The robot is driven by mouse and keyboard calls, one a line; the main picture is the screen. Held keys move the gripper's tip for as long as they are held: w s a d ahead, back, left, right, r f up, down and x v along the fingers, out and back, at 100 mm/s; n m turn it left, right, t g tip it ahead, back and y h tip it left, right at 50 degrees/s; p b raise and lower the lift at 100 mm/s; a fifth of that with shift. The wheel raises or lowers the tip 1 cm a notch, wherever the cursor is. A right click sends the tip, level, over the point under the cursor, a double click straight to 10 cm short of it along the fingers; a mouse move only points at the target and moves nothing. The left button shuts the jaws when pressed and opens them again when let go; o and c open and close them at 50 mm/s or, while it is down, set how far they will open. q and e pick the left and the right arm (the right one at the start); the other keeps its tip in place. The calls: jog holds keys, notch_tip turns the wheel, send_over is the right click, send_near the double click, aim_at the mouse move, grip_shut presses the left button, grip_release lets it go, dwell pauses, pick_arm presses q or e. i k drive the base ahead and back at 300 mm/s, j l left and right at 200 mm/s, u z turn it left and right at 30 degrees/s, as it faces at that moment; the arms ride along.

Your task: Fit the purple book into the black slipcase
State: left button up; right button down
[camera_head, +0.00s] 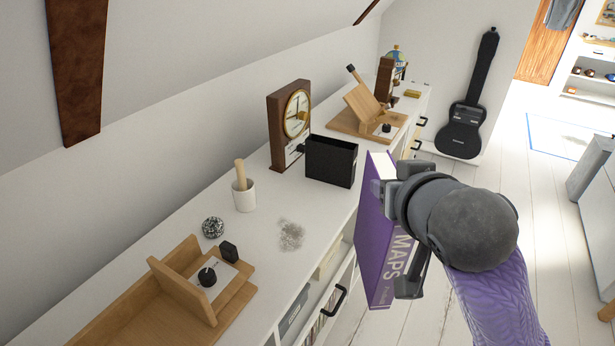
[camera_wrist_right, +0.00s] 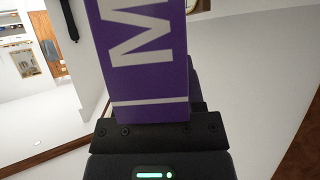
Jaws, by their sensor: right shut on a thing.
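The purple book (camera_head: 376,248) has white MAPS lettering on its spine and hangs upright beside the cabinet's front edge. My right gripper (camera_head: 404,236) is shut on it. In the right wrist view the book (camera_wrist_right: 138,60) rises from between the jaws (camera_wrist_right: 152,122), its spine facing the camera. The black slipcase (camera_head: 331,163) stands on the white cabinet top, with its open side up, left of the book and apart from it. The book's far side is hidden. My left gripper is not in view.
A wooden clock (camera_head: 290,122) stands just behind the slipcase. A white mortar with pestle (camera_head: 244,195), a dark round ball (camera_head: 213,227) and a wooden stand (camera_head: 190,280) are nearer on the cabinet top (camera_head: 215,262). Another wooden stand (camera_head: 366,115) is beyond.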

aim_at(329, 178)
jog(key=i+l+u, duration=0.35)
jog(key=l+u, duration=0.3)
jog(key=i+l+u, duration=0.15)
jog(key=l+u, duration=0.2)
jog(key=l, duration=0.2)
jog(key=i+l+u, duration=0.1)
jog(key=l+u, duration=0.2)
jog(key=l, duration=0.15)
jog(key=l+u, duration=0.35)
jog(key=l, duration=0.15)
